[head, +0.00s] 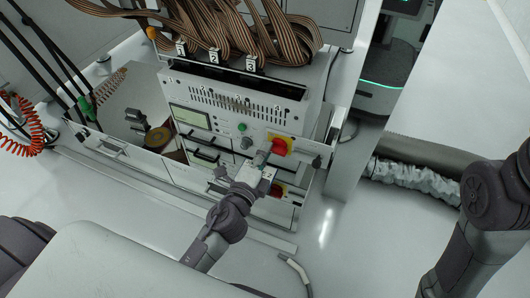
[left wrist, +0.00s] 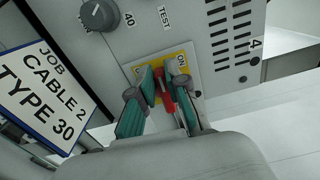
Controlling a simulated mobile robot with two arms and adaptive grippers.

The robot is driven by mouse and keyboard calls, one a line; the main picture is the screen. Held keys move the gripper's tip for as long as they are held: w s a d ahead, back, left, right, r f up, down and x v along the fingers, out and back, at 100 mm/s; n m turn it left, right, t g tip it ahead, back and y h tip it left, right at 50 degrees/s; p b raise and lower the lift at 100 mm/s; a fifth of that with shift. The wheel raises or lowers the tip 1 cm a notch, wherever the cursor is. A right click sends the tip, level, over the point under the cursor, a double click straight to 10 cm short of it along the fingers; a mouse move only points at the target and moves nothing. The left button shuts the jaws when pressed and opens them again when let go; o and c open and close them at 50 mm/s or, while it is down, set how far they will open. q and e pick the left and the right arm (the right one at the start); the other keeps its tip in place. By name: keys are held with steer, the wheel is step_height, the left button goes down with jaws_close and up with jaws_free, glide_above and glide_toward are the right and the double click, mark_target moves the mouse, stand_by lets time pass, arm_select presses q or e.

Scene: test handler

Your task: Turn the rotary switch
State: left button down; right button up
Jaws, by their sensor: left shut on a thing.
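The red rotary switch (head: 279,147) sits on a yellow plate (head: 291,139) at the right end of the grey tester's front panel. In the left wrist view the red handle (left wrist: 168,101) stands between the teal pads of my left gripper (left wrist: 167,88), with "ON" printed on the yellow plate (left wrist: 180,57) behind. My left gripper (head: 264,157) is shut on this handle, and the fingers hide part of it. My right arm shows at the right edge of the head view, with its gripper out of the picture.
A grey knob (left wrist: 98,14) marked 40 is left of the switch. A sign (left wrist: 42,97) reads "JOB CABLE 2 TYPE 30". Brown ribbon cables (head: 225,30) lie over the tester's top. A ribbed hose (head: 425,152) lies at right.

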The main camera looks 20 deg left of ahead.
arm_select(q)
steer(key=shift+f+n, duration=0.15)
steer(key=shift+n, duration=0.25)
steer(key=c, duration=1.2)
jaws_free()
steer(key=shift+o, duration=0.2)
steer(key=shift+s, duration=0.1)
steer(key=s, duration=0.7)
steer(key=shift+s+a, duration=0.15)
steer(key=shift+s, duration=0.05)
